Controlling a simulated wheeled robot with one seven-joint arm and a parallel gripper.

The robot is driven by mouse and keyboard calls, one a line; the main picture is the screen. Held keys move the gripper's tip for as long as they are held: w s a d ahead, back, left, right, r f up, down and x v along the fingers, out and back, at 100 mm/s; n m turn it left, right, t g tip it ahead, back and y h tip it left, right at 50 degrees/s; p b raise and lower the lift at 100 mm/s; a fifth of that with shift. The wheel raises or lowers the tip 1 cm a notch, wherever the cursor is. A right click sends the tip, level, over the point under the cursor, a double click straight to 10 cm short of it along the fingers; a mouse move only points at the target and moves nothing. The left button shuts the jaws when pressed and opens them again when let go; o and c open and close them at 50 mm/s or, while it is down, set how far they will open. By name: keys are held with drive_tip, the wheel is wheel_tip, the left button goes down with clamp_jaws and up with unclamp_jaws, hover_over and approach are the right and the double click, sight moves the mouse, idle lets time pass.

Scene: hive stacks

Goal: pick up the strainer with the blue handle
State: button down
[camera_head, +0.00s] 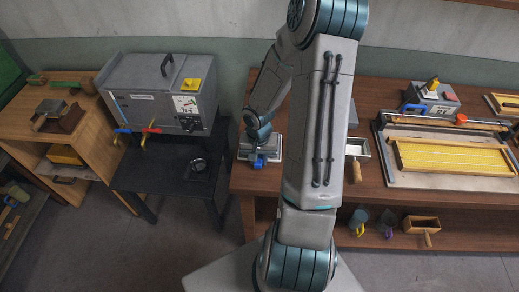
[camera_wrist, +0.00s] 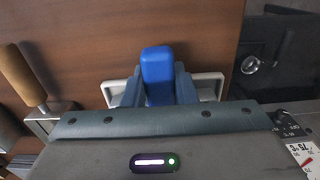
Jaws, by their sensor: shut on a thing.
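The strainer has a blue handle (camera_wrist: 157,72) that stands up between my gripper's fingers in the wrist view. Its pale rectangular body (camera_wrist: 206,86) shows on both sides behind the fingers. In the head view the blue handle (camera_head: 259,162) is at the left front part of the brown table, with the pale body (camera_head: 243,153) around it. My gripper (camera_wrist: 158,88) is shut on the blue handle. In the head view my wrist covers part of the strainer, and I cannot tell whether it touches the table.
A wooden-handled metal tool (camera_wrist: 22,78) lies left in the wrist view. The brown table (camera_head: 377,92) also holds a tray with a yellow frame (camera_head: 450,157) at right. A black stand (camera_head: 160,178) with a grey machine (camera_head: 160,90) is left, across a gap.

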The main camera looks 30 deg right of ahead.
wheel_tip(320, 180, up, 15)
drive_tip(key=p, duration=0.5)
idle(0.4)
